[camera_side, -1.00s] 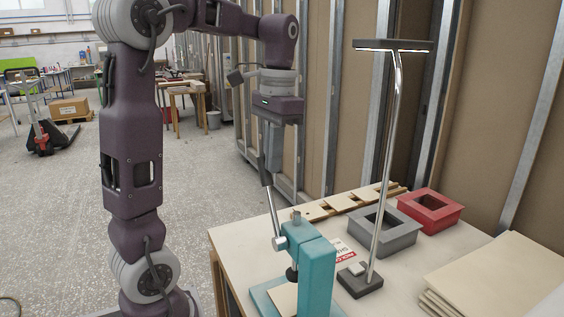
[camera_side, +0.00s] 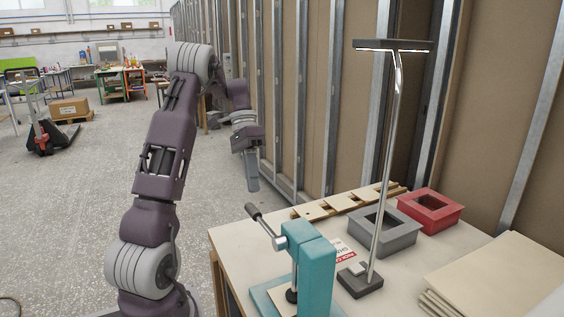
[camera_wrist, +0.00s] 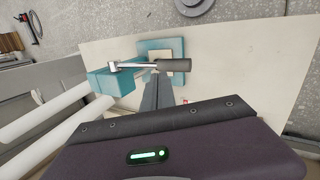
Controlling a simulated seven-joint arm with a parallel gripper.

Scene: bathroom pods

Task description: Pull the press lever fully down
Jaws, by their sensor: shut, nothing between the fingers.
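The teal press (camera_side: 318,275) stands on the table's front part and shows in the wrist view (camera_wrist: 115,82). Its metal lever (camera_side: 267,229) leans out up and to the left from the hub, about halfway between upright and level, with a dark grip (camera_side: 252,210) at its end. The grip also shows in the wrist view (camera_wrist: 174,65). A black press foot (camera_side: 291,295) sits low over a pale board on the base. My gripper (camera_side: 253,188) is shut and empty, pointing down above the grip. In the wrist view its tips (camera_wrist: 157,77) are beside the grip; contact cannot be told.
A lamp (camera_side: 387,170) stands just right of the press, beside a red-and-white label (camera_side: 344,250). Grey (camera_side: 392,240) and red (camera_side: 432,208) frames lie behind it. Pale boards (camera_side: 500,275) are stacked at the right.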

